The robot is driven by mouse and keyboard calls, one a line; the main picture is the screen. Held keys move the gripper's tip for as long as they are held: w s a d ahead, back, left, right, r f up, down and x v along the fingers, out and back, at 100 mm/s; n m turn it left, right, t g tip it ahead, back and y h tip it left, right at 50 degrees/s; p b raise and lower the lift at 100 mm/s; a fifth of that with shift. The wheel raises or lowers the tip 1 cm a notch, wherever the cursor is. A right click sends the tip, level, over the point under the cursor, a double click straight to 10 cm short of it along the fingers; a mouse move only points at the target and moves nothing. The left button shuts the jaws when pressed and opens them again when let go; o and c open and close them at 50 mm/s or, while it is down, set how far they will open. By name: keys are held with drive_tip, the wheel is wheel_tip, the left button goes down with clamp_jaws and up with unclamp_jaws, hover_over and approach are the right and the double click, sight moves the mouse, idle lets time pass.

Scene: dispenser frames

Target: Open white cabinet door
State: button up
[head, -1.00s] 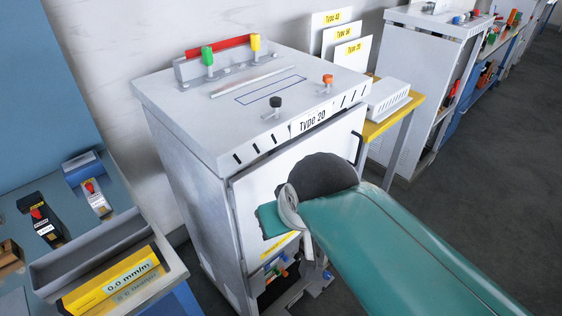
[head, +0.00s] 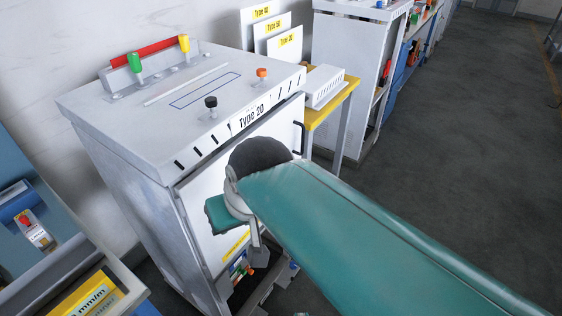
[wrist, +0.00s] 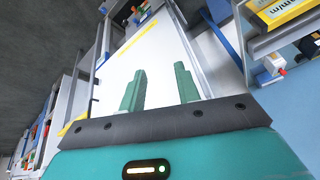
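The white cabinet (head: 125,180) labelled "Type 20" stands left of centre in the head view. Its white door (head: 195,205) is on the front, partly hidden by my arm. A dark bar handle (head: 299,138) shows at the door's upper right edge. I cannot tell whether the door is fully closed. In the wrist view my gripper (wrist: 160,86) has its two green fingers well apart, with nothing between them. The white door panel (wrist: 155,62) fills the view behind them.
A yellow-topped table (head: 335,100) with a white vented box (head: 324,87) stands right of the cabinet. A workbench with a yellow gauge (head: 90,298) is at the lower left. Colourful items (head: 240,268) show below the door. Grey floor (head: 450,130) is clear at the right.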

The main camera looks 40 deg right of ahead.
drive_tip(key=w+d+f+m+t+y, duration=0.1)
drive_tip(key=w+d+f+m+y, duration=0.35)
drive_tip(key=m, duration=0.45)
drive_tip(key=w+d+f+m+t+y, duration=0.1)
drive_tip(key=w+d+f+m+y, duration=0.1)
drive_tip(key=w+d+m+y, duration=0.35)
drive_tip(key=d+f+m+t+h, duration=0.2)
drive_tip(key=d+m+t+h, duration=0.15)
drive_tip(key=d+m, duration=0.45)
drive_tip(key=s+d+f+m+t+h, duration=0.15)
drive_tip(key=d+m+t, duration=0.25)
drive_tip(key=d, duration=0.7)
drive_tip(key=d+f+m+t+h, duration=0.35)
drive_tip(key=d+m, duration=0.35)
drive_tip(key=d, duration=0.3)
drive_tip(key=w+a+r, duration=0.1)
drive_tip(key=w+a, duration=0.1)
drive_tip(key=w, duration=1.1)
drive_tip(key=shift+w+a, duration=0.2)
drive_tip(key=shift+w, duration=0.1)
drive_tip(key=shift+n+y, duration=0.25)
clamp_jaws()
